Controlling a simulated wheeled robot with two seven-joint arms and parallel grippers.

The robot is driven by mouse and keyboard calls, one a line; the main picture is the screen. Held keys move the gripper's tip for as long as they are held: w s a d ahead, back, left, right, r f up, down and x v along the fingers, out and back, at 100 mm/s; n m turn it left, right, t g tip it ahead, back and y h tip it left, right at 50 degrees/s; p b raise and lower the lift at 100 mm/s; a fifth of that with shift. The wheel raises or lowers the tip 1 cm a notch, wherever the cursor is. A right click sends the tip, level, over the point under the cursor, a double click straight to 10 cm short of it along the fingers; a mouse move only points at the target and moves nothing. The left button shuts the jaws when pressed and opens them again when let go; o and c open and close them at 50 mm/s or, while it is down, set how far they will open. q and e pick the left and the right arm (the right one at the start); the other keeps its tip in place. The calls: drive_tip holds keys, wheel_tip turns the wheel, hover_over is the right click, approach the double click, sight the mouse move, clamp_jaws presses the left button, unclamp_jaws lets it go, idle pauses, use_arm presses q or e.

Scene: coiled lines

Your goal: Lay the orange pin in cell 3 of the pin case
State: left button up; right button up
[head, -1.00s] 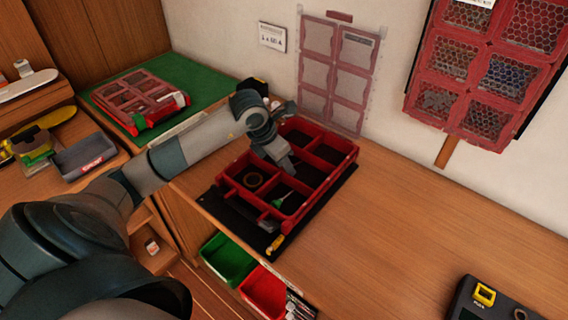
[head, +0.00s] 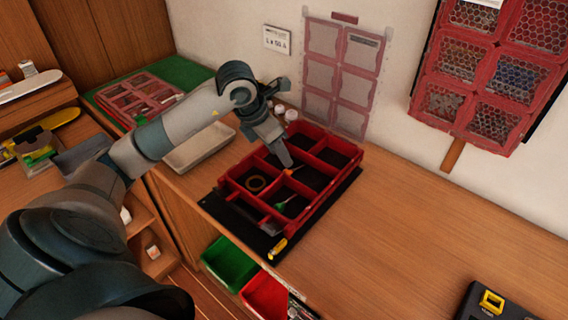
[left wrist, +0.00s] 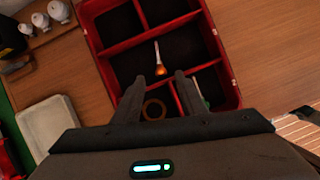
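The red pin case (head: 312,211) lies on a black mat on the wooden bench, with open cells. The orange pin (head: 293,170) lies in a middle cell; in the left wrist view the orange pin (left wrist: 160,62) shows an orange end and a pale shaft. My left gripper (head: 287,163) is just above that cell. In the left wrist view my left gripper (left wrist: 160,78) has its fingers apart, with nothing between them, and the pin's orange end is just beyond the tips. I cannot read any cell numbers. My right gripper is not in view.
Other cells hold a brown ring (head: 256,183) and a green pin (head: 287,202). A pale tray (head: 199,148) and white jars (head: 291,116) stand beside the case. Green (head: 229,261) and red bins sit below the bench edge.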

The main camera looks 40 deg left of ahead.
use_arm(q)
drive_tip(key=shift+b+v, duration=0.35)
drive_tip(key=shift+v, duration=1.95)
